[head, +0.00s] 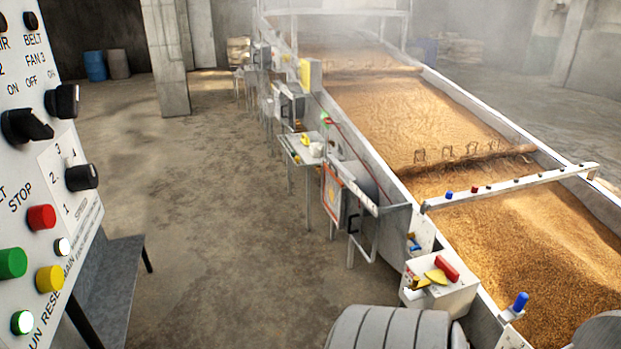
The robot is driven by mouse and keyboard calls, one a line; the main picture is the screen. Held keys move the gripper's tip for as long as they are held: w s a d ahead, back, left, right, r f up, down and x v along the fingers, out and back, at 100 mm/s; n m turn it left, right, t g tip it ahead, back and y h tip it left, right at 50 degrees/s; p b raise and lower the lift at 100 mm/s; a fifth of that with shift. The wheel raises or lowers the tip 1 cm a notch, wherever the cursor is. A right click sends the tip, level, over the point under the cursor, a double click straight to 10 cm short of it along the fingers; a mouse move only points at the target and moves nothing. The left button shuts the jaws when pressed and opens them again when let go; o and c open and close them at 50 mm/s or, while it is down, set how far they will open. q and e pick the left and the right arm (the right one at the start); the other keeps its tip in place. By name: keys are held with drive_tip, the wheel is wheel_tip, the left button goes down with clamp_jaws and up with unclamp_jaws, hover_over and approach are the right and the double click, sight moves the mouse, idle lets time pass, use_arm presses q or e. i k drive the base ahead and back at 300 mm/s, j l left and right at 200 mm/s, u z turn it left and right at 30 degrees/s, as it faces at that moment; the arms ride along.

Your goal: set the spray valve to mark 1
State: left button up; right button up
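No part is labelled legibly as the spray valve, and I cannot read a mark 1 on any valve. A white box (457,297) at the trough's near left side carries a red block-like handle (447,268) and a yellow plate (436,277). A blue handle (520,302) stands upright on the trough's near edge, to the right of the box. A white bar (510,184) with small blue and dark red knobs crosses above the grain.
A control panel (25,170) with black knobs, coloured buttons and a dial marked 1, 2, 3 fills the left edge. The long trough of grain (430,120) runs away under steam. A small table (300,150) stands beside it. The concrete floor (220,210) between is clear.

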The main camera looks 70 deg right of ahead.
sight(410, 235)
drive_tip(key=z, duration=2.9)
drive_tip(key=i+j, duration=0.3)
drive_tip(key=i, duration=0.2)
drive_tip(key=i+j, duration=0.3)
drive_tip(key=i, duration=0.15)
drive_tip(key=i+j, duration=0.3)
drive_tip(key=i, duration=0.2)
